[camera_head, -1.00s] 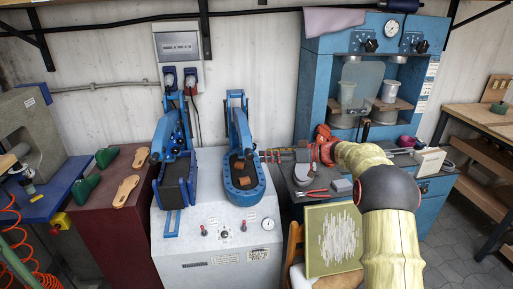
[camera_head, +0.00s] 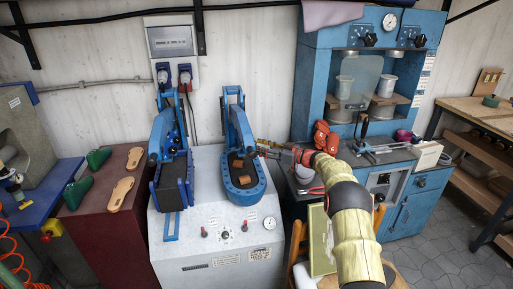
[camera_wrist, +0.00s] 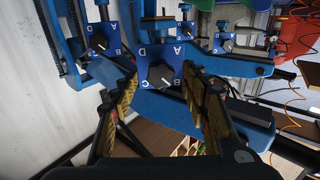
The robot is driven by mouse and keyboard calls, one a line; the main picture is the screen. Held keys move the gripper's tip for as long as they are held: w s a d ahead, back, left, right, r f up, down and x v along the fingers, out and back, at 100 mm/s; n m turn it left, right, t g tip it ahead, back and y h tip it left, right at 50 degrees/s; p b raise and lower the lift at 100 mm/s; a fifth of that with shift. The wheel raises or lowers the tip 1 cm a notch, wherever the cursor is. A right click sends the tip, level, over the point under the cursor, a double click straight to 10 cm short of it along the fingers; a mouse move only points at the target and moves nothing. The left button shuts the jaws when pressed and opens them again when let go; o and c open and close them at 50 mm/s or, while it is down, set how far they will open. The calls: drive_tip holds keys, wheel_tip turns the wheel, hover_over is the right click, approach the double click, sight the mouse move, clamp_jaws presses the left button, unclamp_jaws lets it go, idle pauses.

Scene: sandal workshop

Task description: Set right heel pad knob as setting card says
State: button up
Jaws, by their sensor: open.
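In the wrist view, several dark knobs sit on blue plates lettered A to D. The nearest knob (camera_wrist: 160,76) lies between and beyond my open gripper's fingers (camera_wrist: 158,92). Its pale pointer mark seems to slant to the lower right of the picture; its exact letter is unclear. Other knobs sit at the left (camera_wrist: 98,43) and right (camera_wrist: 222,43). In the head view, my gripper (camera_head: 265,149) is at the right side of the right blue press (camera_head: 243,180); the knobs are too small or hidden there. Which plate is the right heel pad's, I cannot tell. No setting card is readable.
The left blue press (camera_head: 172,185) stands beside it on the white machine (camera_head: 215,250), which carries small labels, switches and a gauge. A dark bench (camera_head: 292,198) with red-handled pliers (camera_head: 312,191) is under my arm. A large blue press cabinet (camera_head: 313,70) stands behind.

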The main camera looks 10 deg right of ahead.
drive_tip(key=shift+w+a, duration=0.45)
drive_tip(key=shift+a, duration=0.05)
drive_tip(key=c, duration=0.3)
drive_tip(key=c, duration=0.8)
drive_tip(key=shift+c, duration=0.3)
